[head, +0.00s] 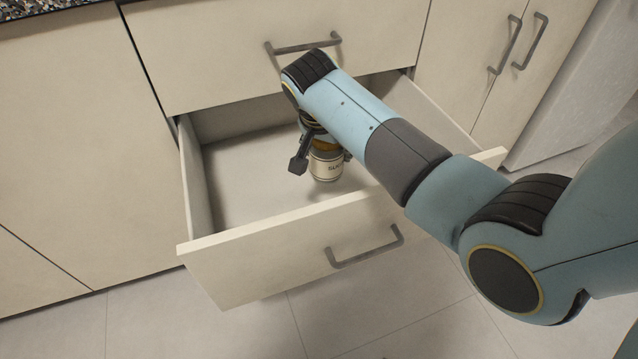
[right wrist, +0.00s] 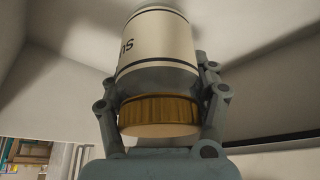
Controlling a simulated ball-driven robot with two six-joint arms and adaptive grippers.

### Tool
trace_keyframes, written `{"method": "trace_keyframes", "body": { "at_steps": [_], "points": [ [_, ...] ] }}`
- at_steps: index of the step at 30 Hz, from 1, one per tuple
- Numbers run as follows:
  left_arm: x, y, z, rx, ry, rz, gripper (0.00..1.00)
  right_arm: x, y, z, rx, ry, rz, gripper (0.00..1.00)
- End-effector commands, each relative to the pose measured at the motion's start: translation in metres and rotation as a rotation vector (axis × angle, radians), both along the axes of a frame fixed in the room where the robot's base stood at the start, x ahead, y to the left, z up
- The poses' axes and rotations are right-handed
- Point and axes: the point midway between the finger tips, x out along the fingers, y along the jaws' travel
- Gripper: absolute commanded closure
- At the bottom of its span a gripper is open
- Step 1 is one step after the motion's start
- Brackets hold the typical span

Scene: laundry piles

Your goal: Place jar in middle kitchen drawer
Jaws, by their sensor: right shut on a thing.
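The jar (head: 326,167) is a small cylinder with a cream label, dark lettering and a golden lid. My right gripper (head: 322,152) is shut on it, inside the outline of the open drawer (head: 250,238). The right wrist view shows the jar (right wrist: 158,50) close up, with the gripper's fingers (right wrist: 160,98) on both sides of it near the lid (right wrist: 160,115). The jar hangs lid-up over the drawer floor; whether its base touches the floor I cannot tell. The drawer is pulled out and its visible floor is bare. My left gripper is not in view.
A closed drawer front (head: 240,50) with a bar handle (head: 305,46) is above the open drawer. Closed cabinet doors (head: 463,50) stand at the right. A flat cabinet panel (head: 75,140) is at the left. Bare floor tiles (head: 240,330) lie below.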

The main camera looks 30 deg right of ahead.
Motion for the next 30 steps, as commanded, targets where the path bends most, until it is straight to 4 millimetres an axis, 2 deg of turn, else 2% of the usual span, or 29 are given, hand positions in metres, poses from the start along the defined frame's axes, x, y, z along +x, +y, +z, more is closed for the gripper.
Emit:
{"method": "trace_keyframes", "body": {
  "at_steps": [6,12,15,19,30],
  "points": [
    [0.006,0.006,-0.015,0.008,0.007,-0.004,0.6,0.0,0.0,-0.044,0.0,0.002,0.0,0.95],
    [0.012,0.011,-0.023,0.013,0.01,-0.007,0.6,0.0,0.0,-0.071,-0.001,0.002,-0.001,0.95],
    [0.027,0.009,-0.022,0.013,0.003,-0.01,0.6,0.0,0.0,-0.084,-0.001,0.002,-0.001,0.95],
    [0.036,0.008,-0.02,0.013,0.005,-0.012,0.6,0.001,0.0,-0.091,-0.001,-0.002,0.0,0.95],
    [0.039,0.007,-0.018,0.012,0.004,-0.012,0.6,0.001,0.0,-0.093,-0.001,-0.002,0.0,0.95]
  ]
}}
